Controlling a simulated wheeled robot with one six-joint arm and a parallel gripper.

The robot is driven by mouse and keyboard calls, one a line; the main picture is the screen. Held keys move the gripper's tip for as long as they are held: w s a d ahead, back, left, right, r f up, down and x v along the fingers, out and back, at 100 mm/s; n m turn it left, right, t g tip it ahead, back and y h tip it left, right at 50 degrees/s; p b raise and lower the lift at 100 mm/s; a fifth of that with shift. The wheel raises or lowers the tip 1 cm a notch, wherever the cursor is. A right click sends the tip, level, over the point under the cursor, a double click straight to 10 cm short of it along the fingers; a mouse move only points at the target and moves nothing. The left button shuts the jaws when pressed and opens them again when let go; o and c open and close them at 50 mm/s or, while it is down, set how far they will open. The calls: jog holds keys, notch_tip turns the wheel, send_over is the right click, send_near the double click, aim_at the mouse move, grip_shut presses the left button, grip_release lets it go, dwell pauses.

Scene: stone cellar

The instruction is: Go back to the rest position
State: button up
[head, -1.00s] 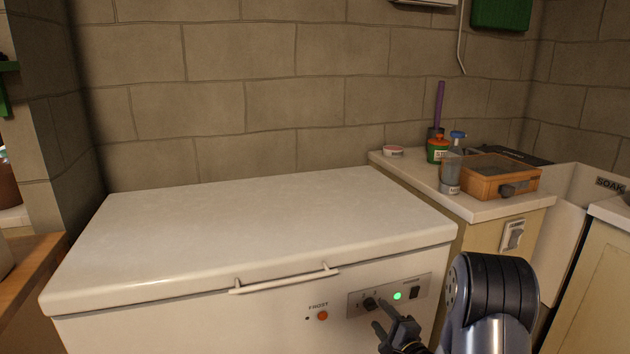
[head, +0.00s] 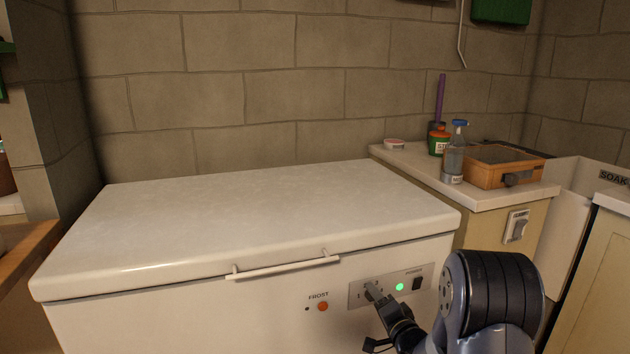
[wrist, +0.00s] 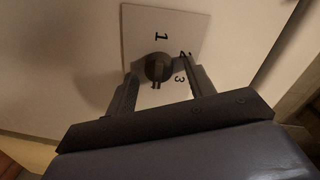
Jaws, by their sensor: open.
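My gripper (head: 376,297) is at the control panel on the front of the white chest freezer (head: 250,215), at the lower right of the head view. In the wrist view my gripper (wrist: 161,80) is open, with one finger on each side of a dark round knob (wrist: 158,67). I cannot tell whether the fingers touch it. The knob sits on a pale plate (wrist: 140,22) marked with numbers, of which 1 and 3 are readable. In the head view the gripper mostly covers the knob.
A green light (head: 399,287) and black switch (head: 417,284) are just right of the knob. An orange button (head: 323,306) is to its left. The freezer handle (head: 285,268) juts out above. A counter (head: 480,197) at right holds a spray bottle (head: 453,160) and wooden box (head: 505,170).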

jog(key=shift+s+a+n+t+h+b, duration=0.15)
jog(key=shift+n+b, duration=1.3)
jog(key=shift+n, duration=0.95)
jog(key=shift+w+a+n+t+h+b, duration=0.1)
jog(key=shift+n+t+b, duration=0.1)
jog(key=shift+n+b, duration=1.75)
jog(key=shift+s+a+n+t+h+b, duration=0.15)
jog(key=shift+n+b, duration=0.8)
jog(key=shift+n, duration=1.9)
jog(key=shift+d, duration=0.1)
